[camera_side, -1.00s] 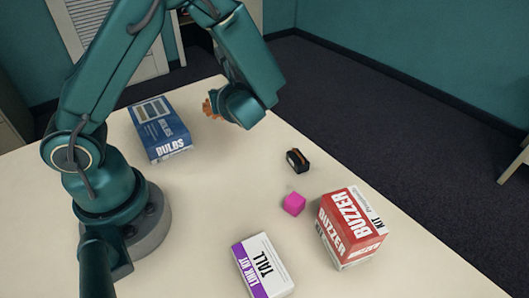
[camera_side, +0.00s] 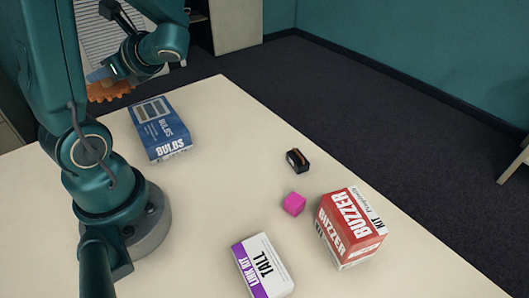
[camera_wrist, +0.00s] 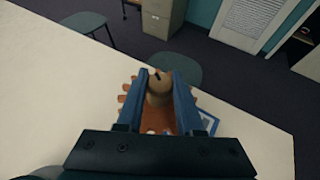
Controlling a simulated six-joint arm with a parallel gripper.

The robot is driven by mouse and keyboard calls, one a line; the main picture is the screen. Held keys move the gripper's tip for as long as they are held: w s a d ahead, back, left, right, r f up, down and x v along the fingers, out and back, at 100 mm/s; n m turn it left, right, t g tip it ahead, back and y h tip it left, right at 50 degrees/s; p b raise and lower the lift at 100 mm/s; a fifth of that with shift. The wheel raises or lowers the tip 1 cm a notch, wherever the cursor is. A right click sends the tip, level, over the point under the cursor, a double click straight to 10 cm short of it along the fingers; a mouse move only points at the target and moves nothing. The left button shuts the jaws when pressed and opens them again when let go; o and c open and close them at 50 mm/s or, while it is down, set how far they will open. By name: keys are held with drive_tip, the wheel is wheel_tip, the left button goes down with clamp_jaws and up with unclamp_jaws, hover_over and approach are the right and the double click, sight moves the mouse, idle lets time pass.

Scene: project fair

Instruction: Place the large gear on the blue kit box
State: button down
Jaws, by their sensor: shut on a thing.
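The large gear (camera_side: 108,91) is orange-brown and toothed. My gripper (camera_side: 100,76) is shut on it and holds it raised, at upper left in the side view, up and to the left of the blue box. In the wrist view the gear (camera_wrist: 126,98) shows between and around my gripper's fingers (camera_wrist: 160,85), with a tan hub standing up between them. The blue kit box (camera_side: 160,128), marked BULBS, lies flat on the table with nothing on it. In the wrist view only a corner of the blue box (camera_wrist: 208,122) shows beyond the right finger.
The table between the blue box and these is clear.

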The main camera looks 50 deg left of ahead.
drive_tip(key=s+n+g+h, duration=0.2)
drive_tip(key=s+n+g, duration=0.1)
drive_tip(key=s, duration=0.2)
hover_over(156, 118)
wheel_tip(156, 118, down, 6)
drive_tip(key=shift+f, duration=2.1)
drive_tip(key=shift+f, duration=0.15)
drive_tip(key=c, duration=0.5)
unclamp_jaws()
drive_tip(key=shift+c, duration=0.2)
